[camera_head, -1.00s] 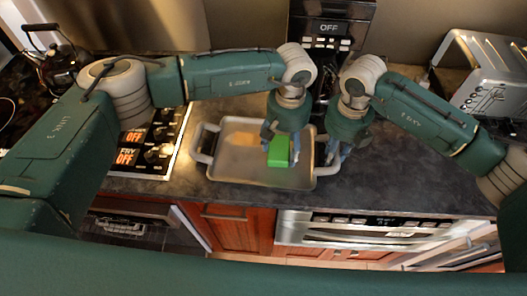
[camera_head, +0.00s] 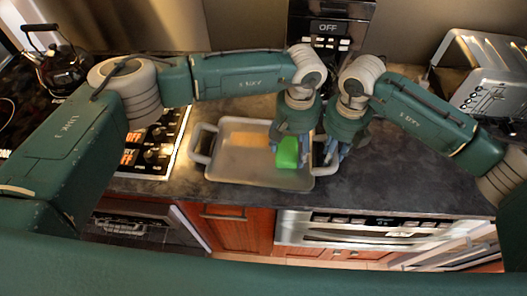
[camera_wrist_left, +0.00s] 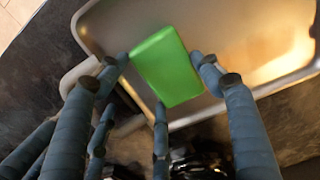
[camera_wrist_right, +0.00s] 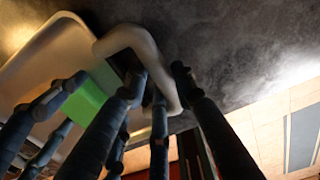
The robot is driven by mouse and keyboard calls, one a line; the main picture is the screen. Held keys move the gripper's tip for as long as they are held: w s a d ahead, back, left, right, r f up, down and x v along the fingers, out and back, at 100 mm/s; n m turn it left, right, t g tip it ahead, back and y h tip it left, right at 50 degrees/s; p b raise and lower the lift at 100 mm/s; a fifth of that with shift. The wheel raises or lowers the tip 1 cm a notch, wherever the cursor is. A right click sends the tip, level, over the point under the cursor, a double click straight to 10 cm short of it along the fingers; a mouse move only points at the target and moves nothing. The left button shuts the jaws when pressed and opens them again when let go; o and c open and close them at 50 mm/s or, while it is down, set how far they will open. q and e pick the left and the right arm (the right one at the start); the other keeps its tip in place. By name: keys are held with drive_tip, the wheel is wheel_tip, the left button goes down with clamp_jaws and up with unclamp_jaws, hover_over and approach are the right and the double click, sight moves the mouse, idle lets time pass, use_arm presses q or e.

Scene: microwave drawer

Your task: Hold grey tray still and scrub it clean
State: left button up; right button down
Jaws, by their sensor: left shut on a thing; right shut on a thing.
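The grey tray (camera_head: 240,172) lies on the dark counter with a handle at each end. A brownish-orange patch (camera_head: 249,141) shows on its floor toward the back left. My left gripper (camera_head: 290,140) is shut on a green sponge (camera_head: 288,155) over the right part of the tray. The sponge (camera_wrist_left: 167,67) is between its fingers in the left wrist view. My right gripper (camera_head: 333,150) is shut on the tray's right handle. In the right wrist view the handle (camera_wrist_right: 148,48) passes between its fingers. Whether the sponge touches the tray floor I cannot tell.
The stove (camera_head: 150,150) with its knobs is left of the tray. A kettle (camera_head: 58,68) stands at the far left and a toaster (camera_head: 485,80) at the far right. A coffee machine (camera_head: 328,30) is behind. The counter (camera_head: 400,175) right of the tray is clear.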

use_arm(q)
drive_tip(key=shift+w+a+f, duration=0.1)
drive_tip(key=shift+a, duration=3.6)
drive_tip(key=shift+w+a+f, duration=0.1)
drive_tip(key=shift+a, duration=3.55)
drive_tip(key=shift+s+d, duration=0.1)
drive_tip(key=shift+d, duration=2.2)
drive_tip(key=shift+a+r, duration=0.15)
drive_tip(key=shift+a, duration=1.05)
drive_tip(key=shift+a+f, duration=0.2)
drive_tip(key=shift+a, duration=0.9)
drive_tip(key=shift+a+r, duration=0.1)
drive_tip(key=shift+r, duration=0.15)
drive_tip(key=shift+r, duration=0.1)
